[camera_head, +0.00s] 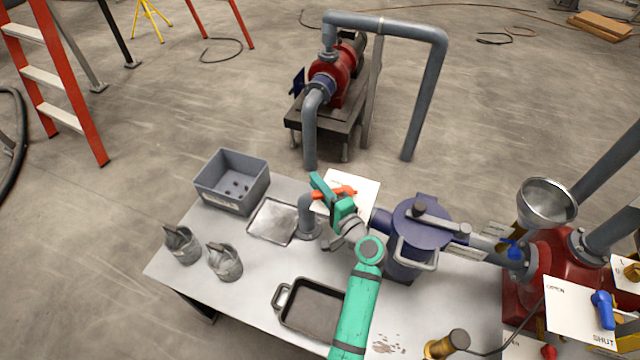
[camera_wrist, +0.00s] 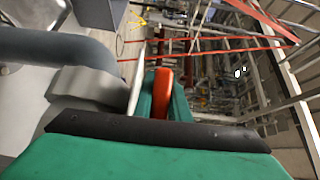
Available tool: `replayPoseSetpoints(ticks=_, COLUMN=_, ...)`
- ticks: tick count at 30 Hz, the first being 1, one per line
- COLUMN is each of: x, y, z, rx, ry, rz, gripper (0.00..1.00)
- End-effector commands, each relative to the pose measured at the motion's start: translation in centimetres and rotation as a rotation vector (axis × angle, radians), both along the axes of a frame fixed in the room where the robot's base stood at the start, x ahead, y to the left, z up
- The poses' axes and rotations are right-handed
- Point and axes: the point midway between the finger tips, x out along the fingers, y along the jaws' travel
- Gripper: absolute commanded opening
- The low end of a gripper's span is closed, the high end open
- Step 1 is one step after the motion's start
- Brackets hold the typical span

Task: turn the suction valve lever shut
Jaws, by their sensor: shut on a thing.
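An orange lever (camera_head: 345,191) stands at the grey pipe elbow (camera_head: 307,215) on the table, in front of a white plate (camera_head: 362,190). My gripper (camera_head: 329,193) is shut on this lever, with a teal finger on each side. In the wrist view the lever (camera_wrist: 162,88) shows as an upright orange strip between the fingers (camera_wrist: 163,103). The grey pipe (camera_wrist: 60,50) is close on the left there. My gripper and arm hide part of the valve and plate, and any marks on the plate cannot be read.
A blue lidded vessel (camera_head: 412,235) stands just right of my wrist. A grey bin (camera_head: 232,184), a flat tray (camera_head: 272,221), a dark handled pan (camera_head: 312,304) and two grey cups share the table. At right, a blue lever (camera_head: 603,310) sits on a plate marked SHUT.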

Motion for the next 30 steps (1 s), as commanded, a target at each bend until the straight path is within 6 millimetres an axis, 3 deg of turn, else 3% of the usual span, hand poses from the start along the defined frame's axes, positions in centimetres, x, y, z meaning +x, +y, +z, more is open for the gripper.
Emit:
replayPoseSetpoints(ticks=2, x=0.0, y=0.0, z=-0.1, rx=0.0, ry=0.001, rz=0.001, gripper=0.0)
replayPoseSetpoints(ticks=3, x=0.0, y=0.0, z=-0.1, rx=0.0, ry=0.001, rz=0.0, gripper=0.18)
replayPoseSetpoints(ticks=5, x=0.0, y=0.0, z=-0.1, rx=0.0, ry=0.001, rz=0.0, gripper=0.32)
replayPoseSetpoints(ticks=6, x=0.0, y=0.0, z=-0.1, rx=-0.001, ry=0.001, rz=0.0, gripper=0.34)
replayPoseSetpoints(ticks=17, x=0.0, y=0.0, z=0.5, rx=-0.001, ry=-0.001, rz=-0.001, gripper=0.34)
replayPoseSetpoints(ticks=23, x=0.0, y=0.1, z=3.5, rx=-0.002, ry=-0.005, rz=0.0, gripper=0.34)
replayPoseSetpoints(ticks=25, x=-1.1, y=-0.1, z=4.6, rx=-0.001, ry=-0.007, rz=-0.001, gripper=0.43)
replayPoseSetpoints(ticks=29, x=-2.9, y=-0.1, z=7.0, rx=0.001, ry=-0.01, rz=0.001, gripper=0.78)
replayPoseSetpoints(ticks=30, x=-3.5, y=-0.1, z=7.6, rx=0.004, ry=-0.01, rz=0.002, gripper=0.82)
